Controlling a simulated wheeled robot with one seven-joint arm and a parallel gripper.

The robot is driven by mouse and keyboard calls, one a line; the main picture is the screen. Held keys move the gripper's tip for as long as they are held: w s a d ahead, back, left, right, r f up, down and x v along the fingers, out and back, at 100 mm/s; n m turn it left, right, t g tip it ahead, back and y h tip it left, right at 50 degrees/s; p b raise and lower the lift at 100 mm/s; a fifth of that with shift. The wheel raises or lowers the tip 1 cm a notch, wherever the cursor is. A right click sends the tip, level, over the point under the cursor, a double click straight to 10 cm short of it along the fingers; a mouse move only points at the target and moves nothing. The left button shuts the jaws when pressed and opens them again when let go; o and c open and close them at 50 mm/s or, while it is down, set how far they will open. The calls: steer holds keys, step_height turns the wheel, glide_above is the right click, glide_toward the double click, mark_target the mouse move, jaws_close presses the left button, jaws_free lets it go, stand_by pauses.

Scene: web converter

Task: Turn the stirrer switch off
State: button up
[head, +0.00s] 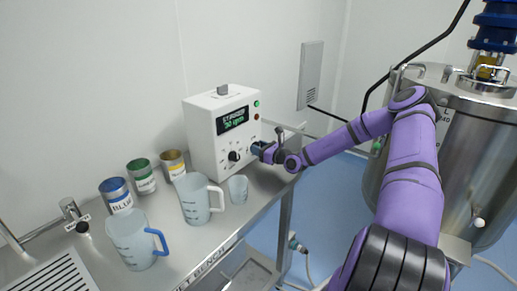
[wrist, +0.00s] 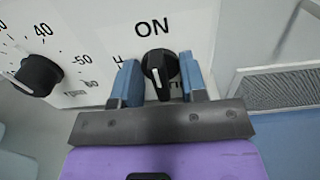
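The stirrer control box (head: 205,140) is white with a lit green display and stands on the bench in the head view. Its black stirrer switch (wrist: 160,66) is a round knob under the printed word ON in the wrist view, with a pale mark on its face. My gripper (wrist: 162,82) has its two blue fingers on either side of this switch, apart and not visibly squeezing it. In the head view my gripper (head: 258,149) is at the right of the box's front, and hides the switch. Lettering below the switch is mostly covered by the fingers.
A black speed dial (wrist: 37,75) with a numbered scale lies left of the switch. A white jug (head: 195,205), a small beaker (head: 238,190), a blue-handled jug (head: 135,240) and several paint tins stand on the bench (head: 225,226). A steel tank (head: 470,150) is at right.

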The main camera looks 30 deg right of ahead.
jaws_close()
steer(key=shift+n, duration=0.3)
steer(key=n, duration=0.3)
steer(key=shift+a+n, duration=0.15)
steer(key=shift+n, duration=0.15)
steer(key=n, duration=0.4)
steer(key=shift+f, duration=0.1)
steer(key=n, duration=0.9)
steer(key=shift+f+n, duration=0.15)
steer(key=shift+n, duration=0.15)
